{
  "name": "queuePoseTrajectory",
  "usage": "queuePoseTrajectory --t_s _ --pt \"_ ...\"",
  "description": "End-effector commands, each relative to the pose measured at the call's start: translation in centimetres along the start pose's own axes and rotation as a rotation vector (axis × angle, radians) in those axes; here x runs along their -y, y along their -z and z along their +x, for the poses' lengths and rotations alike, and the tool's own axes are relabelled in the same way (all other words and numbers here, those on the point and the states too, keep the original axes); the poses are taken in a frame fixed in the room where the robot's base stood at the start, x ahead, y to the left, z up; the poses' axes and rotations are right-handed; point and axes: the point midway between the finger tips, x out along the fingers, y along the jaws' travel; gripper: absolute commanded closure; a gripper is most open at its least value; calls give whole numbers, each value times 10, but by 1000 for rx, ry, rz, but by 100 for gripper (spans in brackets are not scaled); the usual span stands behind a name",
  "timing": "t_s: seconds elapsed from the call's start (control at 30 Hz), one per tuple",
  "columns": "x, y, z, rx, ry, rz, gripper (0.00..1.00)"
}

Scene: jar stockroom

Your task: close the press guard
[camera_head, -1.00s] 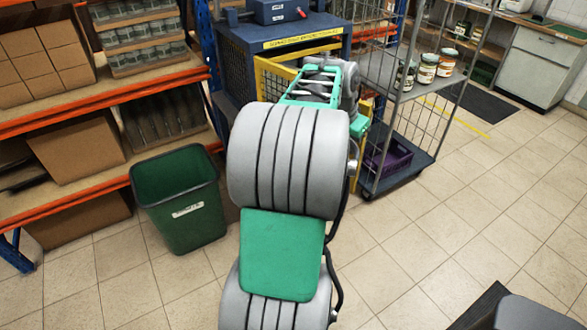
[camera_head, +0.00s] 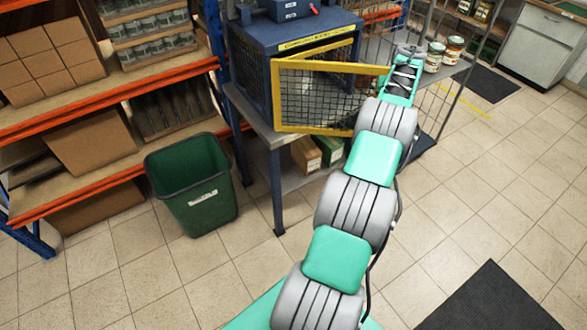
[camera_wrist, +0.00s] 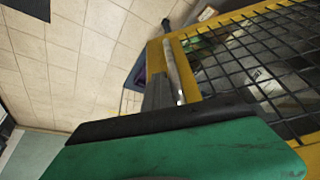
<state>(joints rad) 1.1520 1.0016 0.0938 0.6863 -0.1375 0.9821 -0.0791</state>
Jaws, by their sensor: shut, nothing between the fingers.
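The press guard (camera_head: 320,128) is a yellow-framed panel of dark mesh on the front of the blue press (camera_head: 290,35). It stands ajar, swung out from the opening, with its free edge to the right beside my arm. The wrist view shows its frame and mesh (camera_wrist: 255,65) at the right, with a pale metal bar (camera_wrist: 172,72) along the frame edge. My gripper (camera_wrist: 158,92) is shut and empty, its dark fingers close to that bar and frame. I cannot tell whether they touch.
A green bin (camera_head: 195,190) stands on the floor left of the press bench. An orange-beamed shelf (camera_head: 110,95) with boxes and jars is at the left. A wire cage trolley (camera_head: 440,95) with jars stands close behind my arm on the right.

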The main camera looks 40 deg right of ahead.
Motion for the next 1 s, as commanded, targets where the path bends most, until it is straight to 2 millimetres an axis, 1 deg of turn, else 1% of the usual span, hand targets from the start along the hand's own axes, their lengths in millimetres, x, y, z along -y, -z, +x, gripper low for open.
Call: queuePoseTrajectory --t_s 0.1,0.3,0.87,1.0 --pt "1 8 1 -1 2 -4 100" --pt "0 12 5 0 2 -3 100" --pt "-6 11 6 0 -1 5 100" --pt "-10 5 7 0 -3 9 100"
